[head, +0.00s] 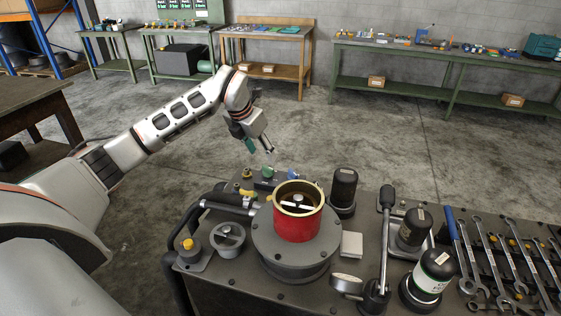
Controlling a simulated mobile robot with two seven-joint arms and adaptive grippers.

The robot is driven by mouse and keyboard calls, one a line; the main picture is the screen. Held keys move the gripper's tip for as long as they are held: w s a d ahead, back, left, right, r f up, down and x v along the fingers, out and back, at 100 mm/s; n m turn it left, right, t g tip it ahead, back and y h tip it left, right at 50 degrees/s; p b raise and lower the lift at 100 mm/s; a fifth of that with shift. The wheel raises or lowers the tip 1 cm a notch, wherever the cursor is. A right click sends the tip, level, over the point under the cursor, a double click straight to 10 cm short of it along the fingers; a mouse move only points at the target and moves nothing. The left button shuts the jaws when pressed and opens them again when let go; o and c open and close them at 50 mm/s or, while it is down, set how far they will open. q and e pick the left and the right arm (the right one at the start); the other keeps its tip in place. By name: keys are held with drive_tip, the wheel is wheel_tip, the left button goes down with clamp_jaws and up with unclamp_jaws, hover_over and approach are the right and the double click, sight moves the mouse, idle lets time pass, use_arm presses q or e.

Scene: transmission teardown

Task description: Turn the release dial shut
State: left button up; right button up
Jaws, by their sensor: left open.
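A round grey dial (228,235) with a raised bar across its face, which looks like the release dial, sits at the left of the dark bench top (208,286). Its markings are too small to read, so I cannot tell its setting. My left gripper (259,147) is open with nothing between its fingers. It hangs in the air beyond the bench's far edge, above and to the right of the dial, well apart from it. My right gripper is out of view.
A red cylinder with a brass rim (297,222) stands on a round grey base right of the dial. A yellow-topped knob (188,244) is left of it. Black canisters, an upright lever (386,235) and several wrenches (500,262) fill the right side. Open floor lies beyond.

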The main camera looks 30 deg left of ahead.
sight(268, 167)
use_arm(q)
drive_tip(key=x, duration=0.7)
drive_tip(key=shift+d+f+p, duration=0.1)
drive_tip(key=shift+f+p, duration=0.1)
drive_tip(key=shift+p, duration=0.2)
drive_tip(key=c, duration=1.1)
